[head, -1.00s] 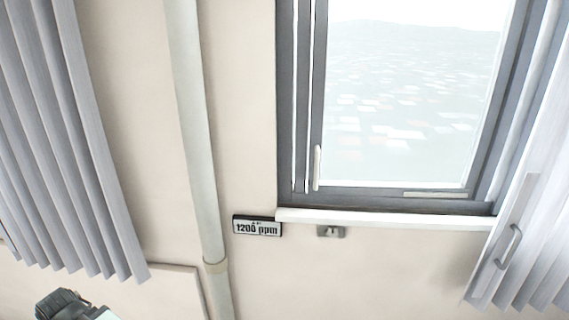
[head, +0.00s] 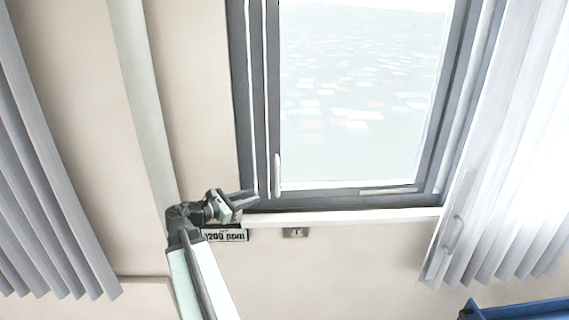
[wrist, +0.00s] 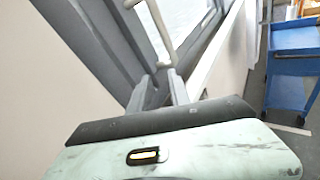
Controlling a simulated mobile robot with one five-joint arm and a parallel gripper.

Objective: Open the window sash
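The window sash (head: 273,110) is a dark grey frame around a bright pane, upright in the wall. Its pale vertical handle (head: 277,175) is low on the left side of the sash. In the wrist view the handle (wrist: 160,35) stands just beyond the fingertips. My gripper (head: 257,198) is left of the handle's lower end, near the window's bottom left corner. In the wrist view my gripper (wrist: 160,82) shows two grey fingers apart, with nothing seen between them. I cannot tell whether the fingers touch the frame.
A white sill (head: 340,215) runs below the window. A "1200 ppm" sign (head: 228,236) is partly behind my arm. A small wall plate (head: 295,232) is right of it. A vertical pipe (head: 140,90) and pleated blinds (head: 45,190) are left. A blue cart (wrist: 292,70) stands right.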

